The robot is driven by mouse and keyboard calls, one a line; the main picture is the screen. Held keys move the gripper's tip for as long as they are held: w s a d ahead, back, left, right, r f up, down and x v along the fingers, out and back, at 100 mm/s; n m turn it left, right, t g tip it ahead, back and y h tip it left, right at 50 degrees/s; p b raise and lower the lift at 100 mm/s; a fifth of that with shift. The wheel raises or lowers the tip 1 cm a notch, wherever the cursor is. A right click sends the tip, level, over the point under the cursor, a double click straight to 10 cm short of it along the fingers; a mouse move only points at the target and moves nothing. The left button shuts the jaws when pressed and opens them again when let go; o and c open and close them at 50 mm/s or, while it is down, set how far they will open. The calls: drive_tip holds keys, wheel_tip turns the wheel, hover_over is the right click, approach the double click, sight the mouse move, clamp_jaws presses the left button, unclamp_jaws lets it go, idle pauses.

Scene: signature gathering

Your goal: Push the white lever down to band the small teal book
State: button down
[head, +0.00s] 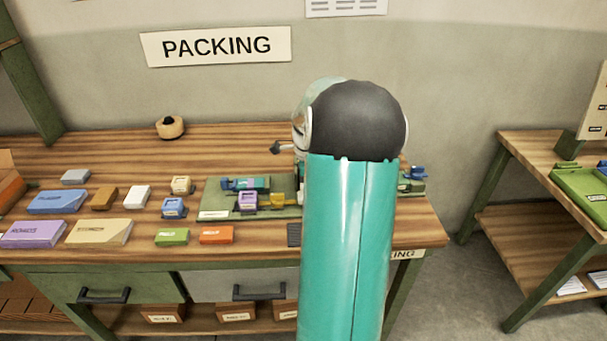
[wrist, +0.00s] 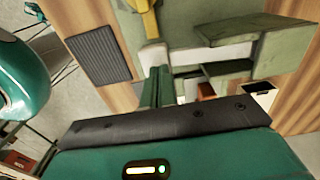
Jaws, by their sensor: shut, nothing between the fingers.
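My gripper (wrist: 156,78) shows in the wrist view as narrow green fingers, shut with nothing between them. Their tips are next to a pale white piece (wrist: 153,54), which may be the white lever; I cannot tell whether they touch. In the head view my teal arm hides the gripper and much of the banding station. A small teal and blue item (head: 246,184), perhaps the teal book, lies on the green station board (head: 214,214) left of my arm. The wrist view does not clearly show the book.
A dark ribbed pad (wrist: 98,54) lies beside the green board, with a yellow part (wrist: 145,18) nearby. Several books and small boxes, including a purple one (head: 33,234) and an orange one (head: 216,235), cover the bench's left. A second table (head: 527,160) stands right, across a floor gap.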

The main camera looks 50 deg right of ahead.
wheel_tip(320, 180, up, 8)
drive_tip(key=shift+r, duration=0.25)
idle(0.7)
idle(0.4)
drive_tip(key=w+a+r+n+t, duration=0.1)
drive_tip(key=a+r+n, duration=0.1)
drive_tip(key=a+n, duration=0.35)
drive_tip(key=w+a+r+n+h, duration=0.1)
drive_tip(key=a+r+n, duration=0.2)
drive_tip(key=a, duration=0.6)
drive_tip(key=w+a+r+n+t, duration=0.1)
drive_tip(key=a+r+n, duration=0.1)
drive_tip(key=a+n, duration=0.35)
drive_tip(key=s+a+n+t, duration=0.1)
drive_tip(key=s+a+n, duration=0.2)
drive_tip(key=a, duration=0.4)
drive_tip(key=s+a+n+t, duration=0.1)
drive_tip(key=s+a+n, duration=0.3)
drive_tip(key=a+n, duration=0.2)
drive_tip(key=s+a+f+n+t+y, duration=0.1)
drive_tip(key=s+a+n, duration=0.2)
drive_tip(key=a, duration=0.5)
drive_tip(key=shift+s+a+n+t, duration=0.2)
drive_tip(key=shift+s+n+t, duration=0.1)
drive_tip(key=shift+n, duration=0.6)
drive_tip(key=shift+d+f, duration=0.1)
drive_tip(key=shift+d, duration=0.05)
